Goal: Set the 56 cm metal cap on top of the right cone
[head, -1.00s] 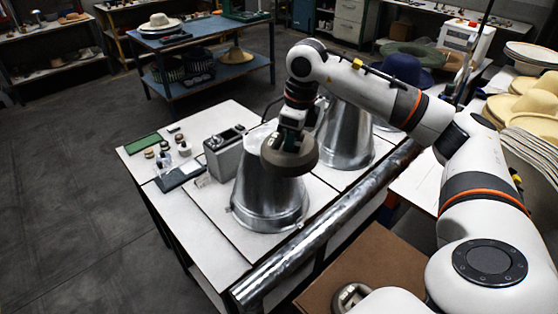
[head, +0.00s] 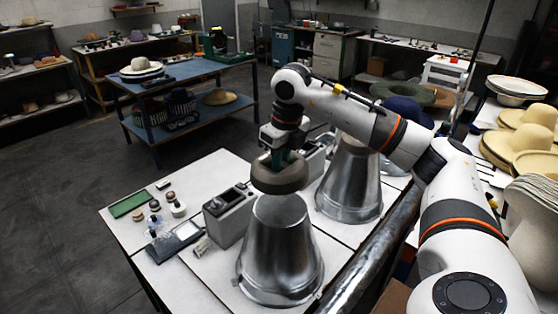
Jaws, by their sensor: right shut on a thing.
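My right gripper (head: 285,158) is shut on a dark grey, thick round metal cap (head: 280,180) and holds it roughly level. The cap shows just above the top of the near metal cone (head: 281,255); I cannot tell whether it hangs over it or behind it. The second metal cone (head: 349,185) stands farther back and to the right, upright on the same white table (head: 180,275). Part of its upper side is hidden by my right arm. No size marking is readable on the cap. My left gripper is not in view.
A grey box device (head: 229,215) stands left of the near cone, with a green mat (head: 128,204) and small items beyond. A thick metal pipe (head: 375,250) runs along the table's right side. Straw hats (head: 522,140) are stacked at right.

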